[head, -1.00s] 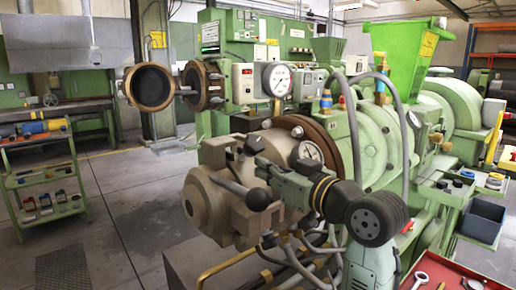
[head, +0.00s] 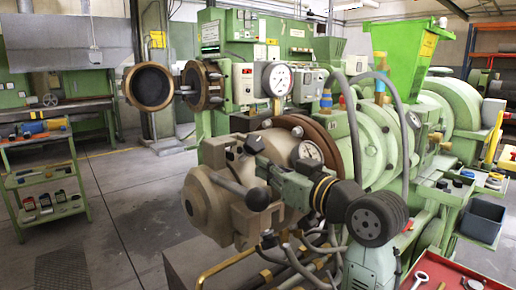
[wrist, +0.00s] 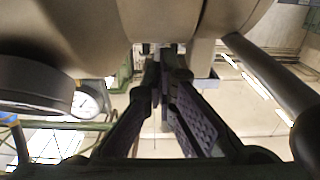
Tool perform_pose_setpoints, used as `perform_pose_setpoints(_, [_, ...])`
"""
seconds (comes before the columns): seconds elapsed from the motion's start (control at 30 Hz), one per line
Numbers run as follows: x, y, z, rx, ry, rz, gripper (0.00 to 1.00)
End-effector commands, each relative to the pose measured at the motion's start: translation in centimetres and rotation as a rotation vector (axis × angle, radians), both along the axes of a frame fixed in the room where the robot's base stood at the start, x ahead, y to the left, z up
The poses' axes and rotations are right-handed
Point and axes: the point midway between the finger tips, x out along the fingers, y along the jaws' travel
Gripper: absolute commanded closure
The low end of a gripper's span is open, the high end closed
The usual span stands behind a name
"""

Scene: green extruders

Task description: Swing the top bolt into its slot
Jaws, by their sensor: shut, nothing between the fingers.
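The beige extruder head (head: 213,204) fills the centre of the head view, and its curved body (wrist: 160,18) spans the top of the wrist view. A grey rod (head: 231,186) with a black ball end sticks out in front of it; a dark rod also crosses the right of the wrist view (wrist: 268,78). My gripper (head: 250,150) is at the upper part of the head. Its dark fingers (wrist: 163,62) converge right by the beige body with their tips together, holding nothing. I cannot clearly make out the top bolt or its slot among the small dark parts at the fingertips.
Grey hoses (head: 352,125) arch over the green barrel. A red tray (head: 452,280) is at lower right.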

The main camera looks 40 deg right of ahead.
Motion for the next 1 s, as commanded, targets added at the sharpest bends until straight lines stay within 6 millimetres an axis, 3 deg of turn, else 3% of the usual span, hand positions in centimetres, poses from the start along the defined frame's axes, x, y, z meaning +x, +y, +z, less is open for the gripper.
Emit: perform_pose_setpoints(1.0, [1.7,0.2,1.7,0.0,0.0,0.002,1.0])
